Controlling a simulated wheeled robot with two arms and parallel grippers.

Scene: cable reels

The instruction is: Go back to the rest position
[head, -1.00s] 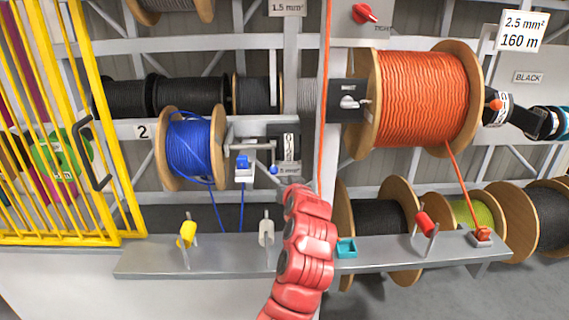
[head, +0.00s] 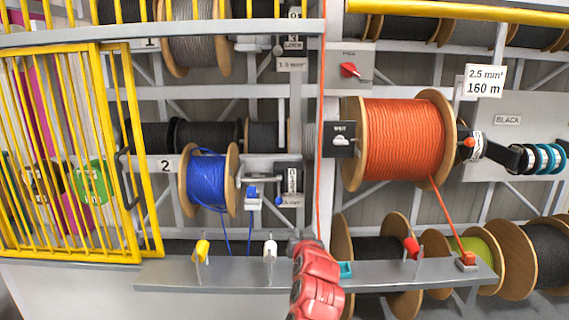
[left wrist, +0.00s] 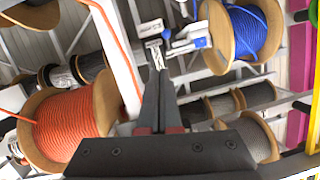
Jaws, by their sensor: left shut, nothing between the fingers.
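My left arm's red links rise from the bottom centre of the head view, in front of the grey ledge (head: 220,274). The gripper at its end does not show clearly there. In the left wrist view my left gripper (left wrist: 158,72) has its dark fingers together, with nothing between them. Beyond its tips is a metal bracket with a lever (left wrist: 180,40) beside the blue cable reel (left wrist: 245,35). The orange cable reel (left wrist: 68,120) is at the left of that view. My right gripper is not in view.
In the head view the blue reel (head: 207,182) and the large orange reel (head: 405,140) hang on the rack. Yellow (head: 202,250), white (head: 270,250) and red (head: 411,246) clips stand along the ledge. A yellow barred gate (head: 128,150) is at the left.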

